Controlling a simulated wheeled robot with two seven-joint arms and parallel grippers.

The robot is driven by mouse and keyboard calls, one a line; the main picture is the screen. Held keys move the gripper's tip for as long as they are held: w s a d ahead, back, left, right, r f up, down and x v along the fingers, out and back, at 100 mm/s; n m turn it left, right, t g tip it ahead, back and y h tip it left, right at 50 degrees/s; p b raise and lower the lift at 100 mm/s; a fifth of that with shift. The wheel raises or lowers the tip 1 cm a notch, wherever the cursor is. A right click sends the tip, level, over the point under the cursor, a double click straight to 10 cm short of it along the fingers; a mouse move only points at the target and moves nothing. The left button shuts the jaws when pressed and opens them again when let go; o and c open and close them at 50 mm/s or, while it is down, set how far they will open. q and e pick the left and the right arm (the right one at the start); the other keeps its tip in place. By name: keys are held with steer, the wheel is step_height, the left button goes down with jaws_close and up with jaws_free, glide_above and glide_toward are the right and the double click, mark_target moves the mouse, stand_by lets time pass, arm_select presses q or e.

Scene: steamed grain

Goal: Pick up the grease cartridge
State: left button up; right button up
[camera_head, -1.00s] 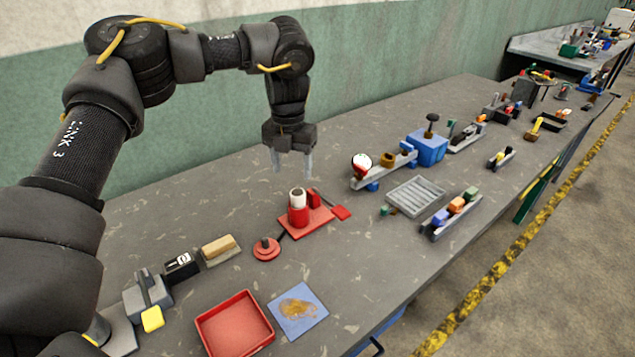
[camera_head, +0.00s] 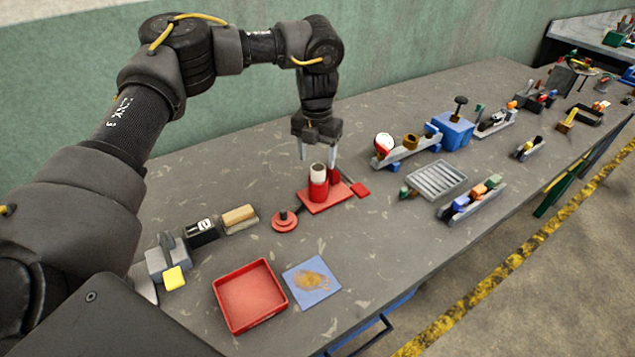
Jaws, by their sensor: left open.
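A red cylinder with a white top (camera_head: 317,185), which looks like the grease cartridge, stands upright on a flat red base plate (camera_head: 337,203) in the middle of the bench. A smaller red block stands beside it on the plate. My left gripper (camera_head: 319,160) points straight down with its fingers spread. Its fingertips are about level with the cylinder's white top in the picture, and nothing is held. I cannot tell whether the fingers are around the top or slightly behind it. My right gripper is not in view.
A round red disc (camera_head: 284,222) lies left of the plate. A red tray (camera_head: 222,305) and a stained blue cloth (camera_head: 303,293) are in front. A brush (camera_head: 240,216) lies left; a slotted grey tray (camera_head: 413,184) and a holder with coloured blocks (camera_head: 457,217) stand right.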

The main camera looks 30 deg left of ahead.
mark_target(318, 168)
arm_select(q)
steer(key=f, duration=0.2)
steer(key=f+p, duration=0.1)
steer(key=f, duration=0.1)
steer(key=shift+w, duration=0.25)
steer(key=shift+f, duration=0.5)
steer(key=shift+s, duration=0.1)
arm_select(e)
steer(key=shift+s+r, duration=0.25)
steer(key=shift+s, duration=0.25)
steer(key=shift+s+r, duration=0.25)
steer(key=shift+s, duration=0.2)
arm_select(q)
steer(key=c, duration=0.7)
jaws_close()
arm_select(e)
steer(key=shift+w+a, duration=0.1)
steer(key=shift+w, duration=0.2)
